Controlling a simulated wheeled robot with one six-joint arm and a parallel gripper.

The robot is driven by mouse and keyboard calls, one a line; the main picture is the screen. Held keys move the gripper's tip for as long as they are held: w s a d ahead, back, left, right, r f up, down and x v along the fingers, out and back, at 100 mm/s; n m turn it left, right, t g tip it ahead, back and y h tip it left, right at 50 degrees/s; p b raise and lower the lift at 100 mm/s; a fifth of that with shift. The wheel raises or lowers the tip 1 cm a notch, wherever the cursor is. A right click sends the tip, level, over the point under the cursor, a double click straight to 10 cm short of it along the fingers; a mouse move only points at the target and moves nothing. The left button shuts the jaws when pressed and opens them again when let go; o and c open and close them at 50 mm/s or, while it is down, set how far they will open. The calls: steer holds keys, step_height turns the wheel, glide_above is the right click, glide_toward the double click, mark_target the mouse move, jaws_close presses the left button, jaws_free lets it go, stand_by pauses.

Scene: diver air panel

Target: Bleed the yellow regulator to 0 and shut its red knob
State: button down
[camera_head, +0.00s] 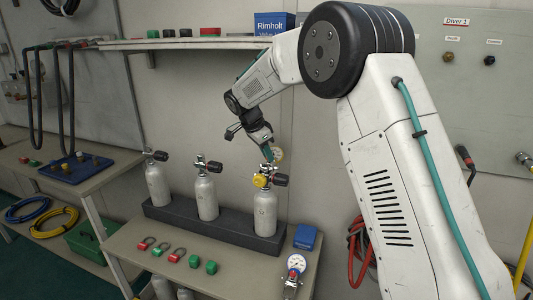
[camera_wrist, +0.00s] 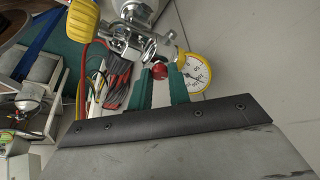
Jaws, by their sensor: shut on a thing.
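The yellow regulator (camera_head: 261,181) sits on top of the right-hand grey cylinder in the rack. In the wrist view its ribbed yellow part (camera_wrist: 82,18) is at the top left, beside silver fittings. Its red knob (camera_wrist: 160,72) lies between the teal fingers of my gripper (camera_wrist: 161,78), which is shut on it. The yellow-rimmed gauge (camera_wrist: 194,72) is just right of the fingers; its needle is too small to read surely. In the head view my gripper (camera_head: 268,153) reaches down to the regulator, beside the gauge (camera_head: 278,154), and the red knob is hidden.
Two more cylinders (camera_head: 206,198) stand left in the dark rack (camera_head: 181,219). A blue box (camera_head: 305,237), a loose gauge (camera_head: 296,263) and several red and green blocks (camera_head: 175,256) lie on the bench in front. A shelf (camera_head: 190,43) runs above.

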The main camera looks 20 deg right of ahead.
steer(key=n+t, duration=0.1)
steer(key=n, duration=0.4)
steer(key=shift+s+d+t+y, duration=0.1)
steer(key=shift+s+t+y, duration=0.1)
steer(key=shift+t+y, duration=0.2)
steer(key=n+y, duration=0.1)
steer(key=n, duration=0.1)
steer(key=n+t, duration=0.1)
steer(key=n, duration=0.2)
steer(key=shift+s+d+y, duration=0.1)
steer(key=shift+d+y, duration=0.1)
steer(key=shift+y, duration=0.2)
steer(key=n+y, duration=0.1)
steer(key=n, duration=0.2)
steer(key=n+t+y, duration=0.1)
steer(key=n, duration=0.1)
steer(key=shift+d+n, duration=0.2)
steer(key=shift+n, duration=0.2)
steer(key=n+y, duration=0.1)
steer(key=n, duration=0.1)
steer(key=n+y, duration=0.1)
steer(key=n, duration=0.2)
steer(key=shift+d, duration=0.15)
steer(key=shift+n+g, duration=0.3)
steer(key=c, duration=1.3)
jaws_free()
